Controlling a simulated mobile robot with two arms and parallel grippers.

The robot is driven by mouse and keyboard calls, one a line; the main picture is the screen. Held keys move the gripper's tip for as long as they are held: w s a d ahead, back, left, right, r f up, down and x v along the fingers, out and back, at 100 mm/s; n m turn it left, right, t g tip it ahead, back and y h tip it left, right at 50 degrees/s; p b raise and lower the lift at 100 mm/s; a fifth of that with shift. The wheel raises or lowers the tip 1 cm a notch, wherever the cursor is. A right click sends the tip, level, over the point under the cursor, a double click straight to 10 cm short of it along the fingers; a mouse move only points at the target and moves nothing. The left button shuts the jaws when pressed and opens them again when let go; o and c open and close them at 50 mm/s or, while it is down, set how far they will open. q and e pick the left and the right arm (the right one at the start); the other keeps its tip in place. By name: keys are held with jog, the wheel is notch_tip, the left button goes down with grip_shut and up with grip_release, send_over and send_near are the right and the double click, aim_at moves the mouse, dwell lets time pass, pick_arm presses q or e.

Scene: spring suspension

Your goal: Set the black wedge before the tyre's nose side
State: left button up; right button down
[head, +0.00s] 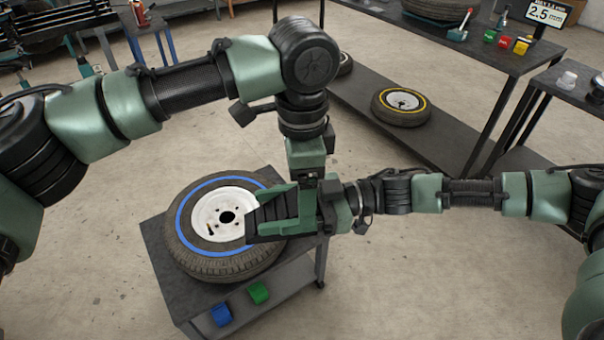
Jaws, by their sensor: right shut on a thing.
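The tyre (190,245) with a blue ring and white hub lies flat on a dark cart top (158,245). My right gripper (262,217) reaches in from the right and is shut on the black wedge (274,212), a dark ribbed piece between its green fingers. In this view the wedge and fingers overlap the tyre's right side; I cannot tell their height above it or whether they touch. My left gripper (306,160) points down just behind the right one. Its fingertips are hidden, so its opening does not show.
A blue block (221,315) and a green block (258,292) sit on the cart's lower shelf. A yellow-ringed wheel (385,116) lies on a low shelf behind. A bench (470,50) at the back right carries small coloured blocks and a display. My arms are close together over the cart.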

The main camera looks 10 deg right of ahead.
jog(key=shift+r, duration=0.1)
pick_arm(q)
grip_shut()
pick_arm(e)
jog(key=shift+c, duration=2)
grip_release()
